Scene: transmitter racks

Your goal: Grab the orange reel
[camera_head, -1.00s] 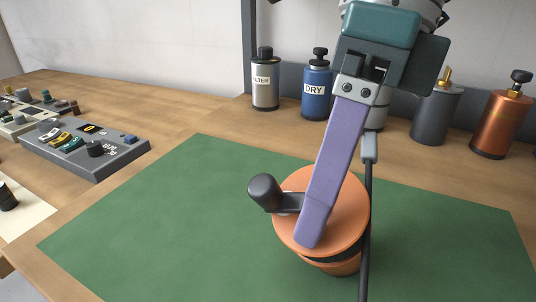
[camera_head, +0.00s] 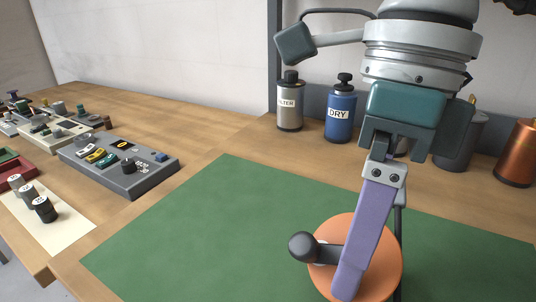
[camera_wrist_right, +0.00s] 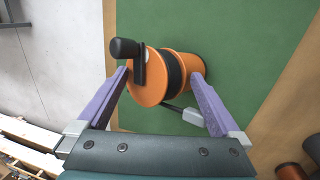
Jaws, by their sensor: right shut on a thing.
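The orange reel (camera_head: 386,268) with a black crank handle (camera_head: 303,247) shows low in the head view, over the green mat (camera_head: 215,220). My right gripper (camera_head: 348,288) has its purple fingers at the reel and is shut on it. In the right wrist view the reel (camera_wrist_right: 147,92) sits between the two purple fingers, with a dark band of cable around its middle. A grey plug (camera_wrist_right: 193,117) hangs beside it. Whether the reel touches the mat cannot be told. My left gripper is not in view.
Grey FILTER (camera_head: 290,105) and blue DRY (camera_head: 341,113) canisters stand behind the mat, with a copper canister (camera_head: 516,155) at right. A grey control box (camera_head: 120,165) and several dark knobs on a pale sheet (camera_head: 65,225) lie left. The mat's left part is clear.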

